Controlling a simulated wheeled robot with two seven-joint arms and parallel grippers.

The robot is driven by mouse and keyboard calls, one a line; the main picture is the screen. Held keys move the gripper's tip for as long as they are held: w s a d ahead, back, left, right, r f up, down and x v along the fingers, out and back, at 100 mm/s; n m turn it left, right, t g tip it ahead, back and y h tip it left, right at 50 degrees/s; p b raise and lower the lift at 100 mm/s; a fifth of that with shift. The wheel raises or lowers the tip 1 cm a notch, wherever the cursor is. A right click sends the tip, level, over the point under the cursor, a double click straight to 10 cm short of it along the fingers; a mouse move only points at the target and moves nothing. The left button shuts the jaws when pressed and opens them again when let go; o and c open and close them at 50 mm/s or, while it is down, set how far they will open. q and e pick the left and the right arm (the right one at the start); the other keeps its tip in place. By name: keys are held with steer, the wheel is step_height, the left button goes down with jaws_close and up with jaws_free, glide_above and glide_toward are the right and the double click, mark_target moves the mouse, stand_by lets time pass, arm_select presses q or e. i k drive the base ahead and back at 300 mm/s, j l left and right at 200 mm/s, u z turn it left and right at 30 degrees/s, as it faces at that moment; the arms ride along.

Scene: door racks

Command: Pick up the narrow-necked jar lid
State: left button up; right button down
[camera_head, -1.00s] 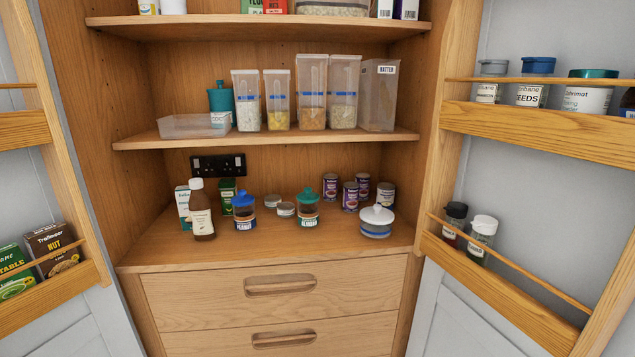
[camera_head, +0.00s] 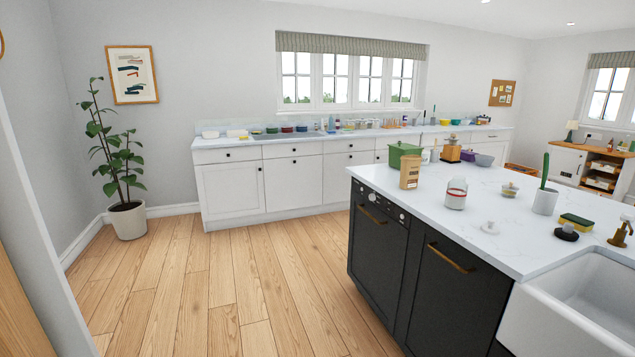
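A small white knobbed piece (camera_head: 490,227), which looks like a lid or stopper, lies on the white island worktop near its front edge. A dark round piece (camera_head: 567,233) with a knob lies further right, by the sink. A glass jar (camera_head: 456,194) with a white and red band stands behind the white piece. A small low container (camera_head: 510,189) stands to the jar's right. I cannot tell for certain which piece is the narrow-necked jar lid. Neither of my grippers is in view.
The island (camera_head: 430,237) has dark fronts and a white sink (camera_head: 575,300) at right. A green pot, a brown packet (camera_head: 409,171), a white holder (camera_head: 544,201) and a sponge (camera_head: 576,221) stand on it. The wooden floor (camera_head: 230,270) at left is clear. A potted plant (camera_head: 127,218) stands beyond.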

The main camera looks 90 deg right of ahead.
mark_target(489, 229)
steer(key=z, duration=3.7)
steer(key=i, duration=0.1)
